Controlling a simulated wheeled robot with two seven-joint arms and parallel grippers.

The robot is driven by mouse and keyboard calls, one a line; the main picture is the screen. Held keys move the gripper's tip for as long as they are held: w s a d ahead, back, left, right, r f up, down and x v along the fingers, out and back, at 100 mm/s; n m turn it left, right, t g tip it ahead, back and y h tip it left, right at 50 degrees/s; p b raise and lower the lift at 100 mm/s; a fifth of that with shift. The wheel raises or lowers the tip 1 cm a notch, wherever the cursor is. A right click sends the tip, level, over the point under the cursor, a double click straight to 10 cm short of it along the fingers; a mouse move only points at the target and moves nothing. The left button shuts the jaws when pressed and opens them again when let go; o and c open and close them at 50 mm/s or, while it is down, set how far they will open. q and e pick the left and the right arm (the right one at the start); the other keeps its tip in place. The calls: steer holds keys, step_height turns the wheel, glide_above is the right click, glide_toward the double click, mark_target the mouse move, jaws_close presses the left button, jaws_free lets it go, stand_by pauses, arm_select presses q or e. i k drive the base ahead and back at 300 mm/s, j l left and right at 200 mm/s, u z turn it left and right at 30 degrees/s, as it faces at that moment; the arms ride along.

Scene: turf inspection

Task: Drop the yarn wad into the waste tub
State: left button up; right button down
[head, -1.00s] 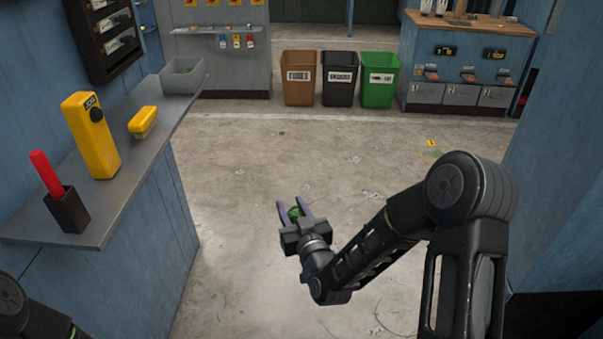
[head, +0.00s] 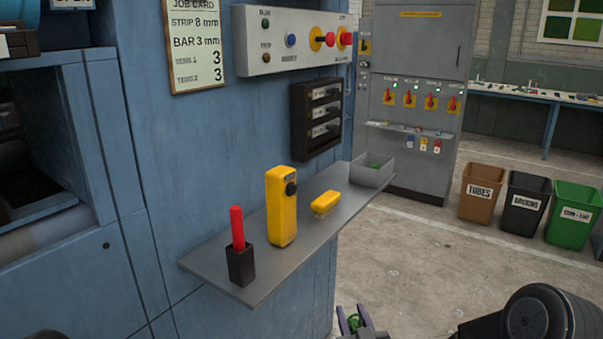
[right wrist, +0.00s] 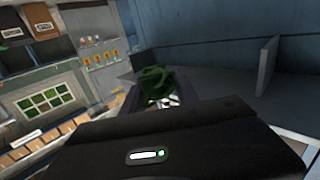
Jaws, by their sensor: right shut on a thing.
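The green yarn wad (head: 355,321) is between the fingers of my right gripper (head: 354,313), at the bottom edge of the head view. In the right wrist view the dark green, crumpled wad (right wrist: 155,86) sits between the fingers. My right gripper is in front of the shelf, apart from the tub. My left gripper is not in view.
The grey shelf (head: 270,262) also holds a red-handled tool in a black holder (head: 240,265), a yellow device (head: 282,205) and a yellow brush-like block (head: 326,202). Brown (head: 481,193), black (head: 525,203) and green (head: 572,215) bins stand on the floor. Floor (head: 420,255) right of the shelf is clear.

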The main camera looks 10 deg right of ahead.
mark_target(363, 182)
steer(key=i+l+u, duration=0.1)
steer(key=l+u, duration=1.5)
steer(key=k+l+u, duration=0.2)
steer(key=l+u, duration=0.2)
steer(key=k+l, duration=0.2)
steer(key=l, duration=0.25)
steer(key=k+l+u, duration=0.1)
steer(key=l, duration=0.3)
steer(key=k+l, duration=0.25)
steer(key=l, duration=0.2)
steer(key=k+l, duration=0.2)
steer(key=l, duration=0.2)
steer(key=k+l+u, duration=0.1)
steer(key=l, duration=0.3)
steer(key=k+l, duration=0.3)
steer(key=l+u, duration=0.05)
steer(key=l, duration=0.1)
